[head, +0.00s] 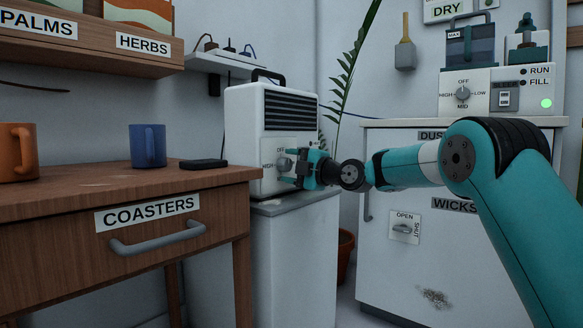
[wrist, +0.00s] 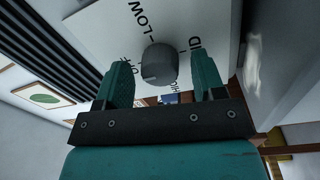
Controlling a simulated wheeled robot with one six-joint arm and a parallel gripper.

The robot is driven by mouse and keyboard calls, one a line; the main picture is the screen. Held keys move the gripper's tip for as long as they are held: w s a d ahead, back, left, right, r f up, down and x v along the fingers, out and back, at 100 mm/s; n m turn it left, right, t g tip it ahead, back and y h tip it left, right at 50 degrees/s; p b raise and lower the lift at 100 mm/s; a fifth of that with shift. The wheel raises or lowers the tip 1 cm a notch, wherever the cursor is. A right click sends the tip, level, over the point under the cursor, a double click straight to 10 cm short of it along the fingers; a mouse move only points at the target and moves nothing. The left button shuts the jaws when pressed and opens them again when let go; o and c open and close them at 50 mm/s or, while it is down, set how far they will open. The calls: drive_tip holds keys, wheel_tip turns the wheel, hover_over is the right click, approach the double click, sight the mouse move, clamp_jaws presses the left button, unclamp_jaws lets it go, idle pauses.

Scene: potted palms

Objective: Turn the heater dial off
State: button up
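The white heater (head: 245,125) with a black slatted grille stands on a grey cabinet in the head view. Its grey round dial (head: 284,163) is on the lower front, with HIGH readable at its left. My gripper (head: 295,169) is at the dial, partly covering the dial and its labels. In the wrist view the dial (wrist: 158,65) lies between the two teal fingertips of my gripper (wrist: 160,72), with a gap on each side. The fingers are open and grip nothing. LOW, OFF and MID show around the dial; HIGH is partly hidden. I cannot tell where the dial points.
A wooden desk (head: 130,185) with an orange mug (head: 18,152), a blue mug (head: 148,146) and a dark flat object (head: 203,164) stands at left. At right a white cabinet (head: 385,270) carries a control panel with a similar dial (head: 463,94). A plant stands behind the heater.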

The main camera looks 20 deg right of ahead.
drive_tip(key=r+p+v, duration=0.1)
drive_tip(key=p+v, duration=0.3)
drive_tip(key=v, duration=1.3)
drive_tip(key=shift+s+f, duration=0.25)
drive_tip(key=shift+f, duration=0.3)
drive_tip(key=shift+d, duration=0.1)
